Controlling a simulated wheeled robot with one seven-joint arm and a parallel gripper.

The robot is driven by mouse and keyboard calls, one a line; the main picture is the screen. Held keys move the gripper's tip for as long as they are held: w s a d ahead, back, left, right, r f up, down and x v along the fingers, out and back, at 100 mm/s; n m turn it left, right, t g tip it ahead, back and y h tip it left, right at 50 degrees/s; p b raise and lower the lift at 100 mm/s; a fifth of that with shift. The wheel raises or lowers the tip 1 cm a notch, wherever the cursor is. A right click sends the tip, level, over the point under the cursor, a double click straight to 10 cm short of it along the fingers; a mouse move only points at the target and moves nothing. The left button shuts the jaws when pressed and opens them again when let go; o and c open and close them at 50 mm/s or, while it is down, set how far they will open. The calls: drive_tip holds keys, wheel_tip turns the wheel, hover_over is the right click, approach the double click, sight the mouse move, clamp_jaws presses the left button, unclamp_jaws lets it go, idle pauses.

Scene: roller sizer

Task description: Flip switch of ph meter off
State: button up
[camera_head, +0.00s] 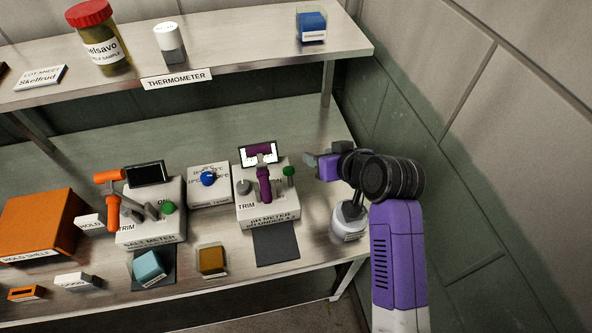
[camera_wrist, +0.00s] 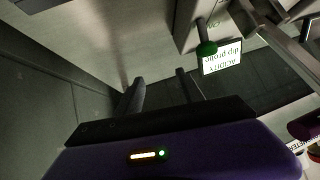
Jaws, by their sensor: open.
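The pH meter (camera_head: 268,212) is a white box on the lower shelf, right of centre, with a small screen (camera_head: 250,151), a grey trim knob (camera_head: 243,187) and a purple probe (camera_head: 264,184) in front. A green-tipped switch (camera_head: 289,171) stands at its right side. In the wrist view the green tip (camera_wrist: 206,48) is at upper right, beside a screen (camera_wrist: 221,57) with upside-down text. My gripper (camera_head: 308,160) is just right of the switch, apart from it. Its fingers (camera_wrist: 160,90) are spread and empty, with the green tip beyond and right of them. The switch's on/off marking is not readable.
A salt meter (camera_head: 150,222) with an orange probe (camera_head: 112,200) stands left. A box with a blue knob (camera_head: 208,179) sits between the meters. A white-labelled bottle (camera_head: 348,222) stands near my arm. The upper shelf (camera_head: 240,62) overhangs behind; a wall (camera_head: 500,170) bounds the right.

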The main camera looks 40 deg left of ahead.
sight(293, 172)
drive_tip(key=s+r+n+g+h, duration=0.4)
drive_tip(key=s+n+g, duration=0.1)
drive_tip(key=g, duration=0.1)
drive_tip(key=shift+p+x, duration=0.8)
drive_tip(key=shift+x, duration=3)
drive_tip(key=shift+s+a+r, duration=0.15)
drive_tip(key=shift+s+a, duration=0.05)
clamp_jaws()
